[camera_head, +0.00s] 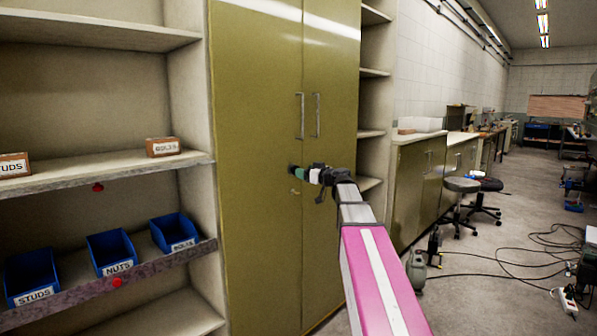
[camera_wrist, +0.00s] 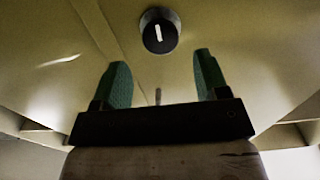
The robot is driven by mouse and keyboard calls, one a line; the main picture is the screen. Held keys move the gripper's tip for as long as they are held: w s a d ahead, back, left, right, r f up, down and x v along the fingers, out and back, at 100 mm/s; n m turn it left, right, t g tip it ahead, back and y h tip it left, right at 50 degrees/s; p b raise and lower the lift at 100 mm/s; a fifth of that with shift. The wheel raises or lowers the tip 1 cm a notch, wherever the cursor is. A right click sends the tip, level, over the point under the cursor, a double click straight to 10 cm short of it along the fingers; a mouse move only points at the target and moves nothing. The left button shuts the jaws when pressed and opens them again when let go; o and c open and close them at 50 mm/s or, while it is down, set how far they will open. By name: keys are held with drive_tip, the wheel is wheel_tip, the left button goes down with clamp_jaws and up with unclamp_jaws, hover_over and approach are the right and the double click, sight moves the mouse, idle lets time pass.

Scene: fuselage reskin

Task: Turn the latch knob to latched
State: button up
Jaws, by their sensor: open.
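The latch knob (camera_wrist: 159,30) is a round black knob with a white bar mark on the olive cabinet door. In the wrist view the white bar stands close to upright, tilted slightly. My gripper (camera_wrist: 157,75) is open, its two green fingers apart and empty. The knob shows beyond the fingertips, roughly centred between them, and no finger appears to touch it. In the head view my gripper (camera_head: 304,174) reaches the left door of the cabinet (camera_head: 255,120), below the two handles. The knob is small and partly hidden by the gripper there.
Two vertical door handles (camera_head: 301,115) stand out above my gripper. Open floor with stools and cables lies to the right.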

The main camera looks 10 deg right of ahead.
sight(294, 170)
drive_tip(key=shift+x, duration=2.55)
drive_tip(key=c, duration=0.9)
